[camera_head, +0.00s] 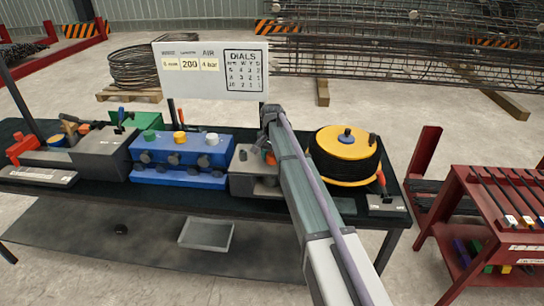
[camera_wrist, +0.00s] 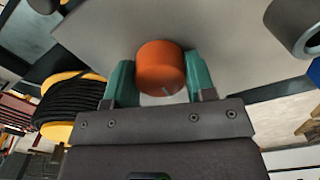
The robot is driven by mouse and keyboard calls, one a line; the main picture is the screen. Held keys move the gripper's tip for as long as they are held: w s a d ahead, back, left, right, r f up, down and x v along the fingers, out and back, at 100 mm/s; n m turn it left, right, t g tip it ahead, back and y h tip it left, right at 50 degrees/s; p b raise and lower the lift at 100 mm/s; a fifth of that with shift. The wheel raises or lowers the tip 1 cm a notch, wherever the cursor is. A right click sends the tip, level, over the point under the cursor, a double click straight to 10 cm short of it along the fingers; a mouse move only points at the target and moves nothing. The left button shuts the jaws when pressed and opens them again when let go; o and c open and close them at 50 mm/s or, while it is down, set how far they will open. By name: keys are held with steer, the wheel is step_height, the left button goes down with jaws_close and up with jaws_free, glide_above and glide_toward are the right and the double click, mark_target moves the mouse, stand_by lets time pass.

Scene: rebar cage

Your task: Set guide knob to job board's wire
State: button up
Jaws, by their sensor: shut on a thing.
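The guide knob (camera_wrist: 161,66) is an orange round knob on a grey machine face in the wrist view. A short pale mark shows near its lower rim. My gripper (camera_wrist: 158,78) is shut on it, with one green finger on each side. In the head view the orange of the knob (camera_head: 270,158) shows only partly beside my arm, on the grey unit (camera_head: 250,170). The job board (camera_head: 210,68) stands behind the bench. It shows a wire card in mm with a digit too small to read surely, "200", "4 bar" and a DIALS table.
A blue unit (camera_head: 180,172) with several knobs stands left of the grey unit. A yellow spool of black wire (camera_head: 345,143) is close on the right. A red rack (camera_head: 490,215) stands at far right. A tray (camera_head: 206,234) lies below the bench.

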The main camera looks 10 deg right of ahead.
steer(key=shift+c, duration=1.2)
steer(key=shift+n, duration=0.3)
steer(key=n, duration=0.3)
steer(key=shift+n, duration=2.1)
steer(key=o, duration=0.9)
